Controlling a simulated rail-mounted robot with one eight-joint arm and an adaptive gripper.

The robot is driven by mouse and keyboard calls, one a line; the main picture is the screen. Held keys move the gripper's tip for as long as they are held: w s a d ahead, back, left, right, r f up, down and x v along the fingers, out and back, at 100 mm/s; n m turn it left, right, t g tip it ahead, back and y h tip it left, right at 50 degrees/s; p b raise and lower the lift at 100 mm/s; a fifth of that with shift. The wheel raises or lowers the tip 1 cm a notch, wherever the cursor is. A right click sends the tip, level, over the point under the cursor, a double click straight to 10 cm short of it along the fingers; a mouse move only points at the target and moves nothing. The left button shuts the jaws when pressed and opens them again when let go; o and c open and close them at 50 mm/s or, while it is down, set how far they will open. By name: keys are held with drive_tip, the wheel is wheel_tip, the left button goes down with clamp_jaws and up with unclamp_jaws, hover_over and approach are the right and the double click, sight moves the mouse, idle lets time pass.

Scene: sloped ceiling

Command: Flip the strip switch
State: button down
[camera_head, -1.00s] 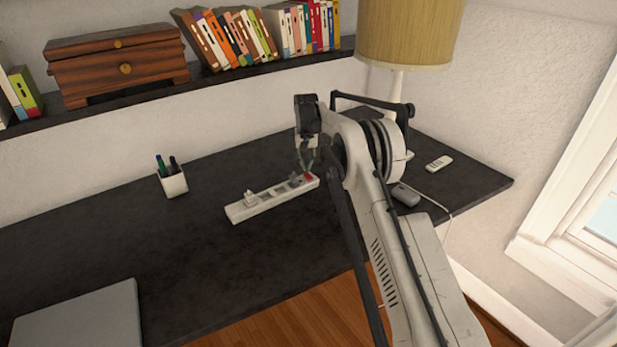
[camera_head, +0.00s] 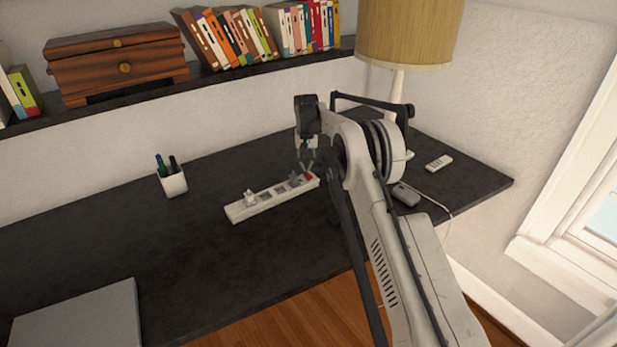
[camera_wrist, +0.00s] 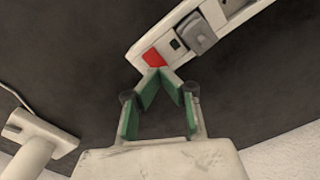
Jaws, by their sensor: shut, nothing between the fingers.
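The white power strip (camera_head: 268,198) lies on the dark desk, with plugs in some sockets. Its red switch (camera_wrist: 154,58) is at one end; it also shows in the head view (camera_head: 309,177). My gripper (camera_wrist: 160,73) is shut and empty. In the wrist view its green-lined fingertips meet right at the edge of the red switch and overlap its lower part. I cannot tell whether they touch it or which way the switch is tipped. In the head view my gripper points down over the strip's right end, partly hidden by my arm.
A grey mouse-like object (camera_head: 405,194) and a white remote (camera_head: 439,162) lie right of my arm. A lamp (camera_head: 408,35) stands behind it. A pen cup (camera_head: 173,184) and a grey flat panel (camera_head: 82,318) are at left. The desk between them is clear.

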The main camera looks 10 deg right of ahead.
sight(306, 174)
drive_tip(key=shift+f+b, duration=0.8)
drive_tip(key=shift+f, duration=0.35)
idle(0.7)
drive_tip(key=shift+r, duration=0.1)
drive_tip(key=shift+r+p, duration=0.8)
drive_tip(key=shift+r, duration=2.65)
